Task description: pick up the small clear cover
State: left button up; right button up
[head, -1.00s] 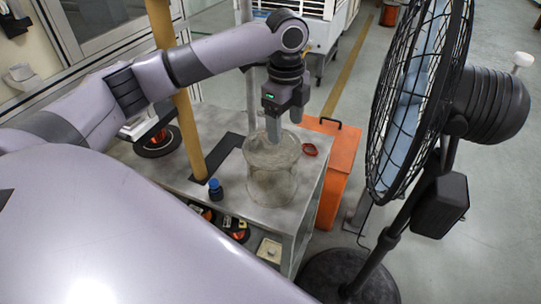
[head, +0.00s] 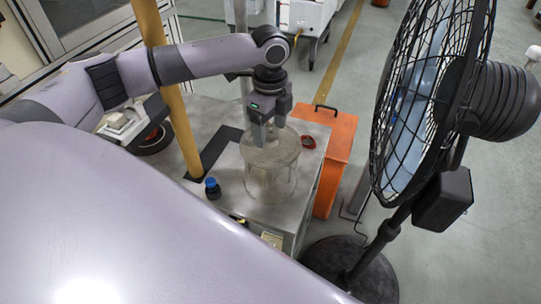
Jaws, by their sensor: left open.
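The small clear cover (head: 271,177) is a see-through, cylinder-like dome standing upright on the grey metal bench. My left gripper (head: 268,138) points down over its top, fingers apart, one on each side of the top's middle. Whether the fingers touch the cover cannot be told. The cover's top middle is partly hidden by the fingers. My right gripper is not in view.
A small blue-capped bottle (head: 212,188) stands left of the cover, and a red ring-like item (head: 308,142) lies to its right. A yellow post (head: 179,110) rises at the left. An orange bin (head: 338,145) and a large black fan (head: 425,100) stand to the right.

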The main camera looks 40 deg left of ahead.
pick_arm(q)
jog(key=shift+f, duration=0.25)
grip_shut()
jog(key=shift+w+r, duration=0.1)
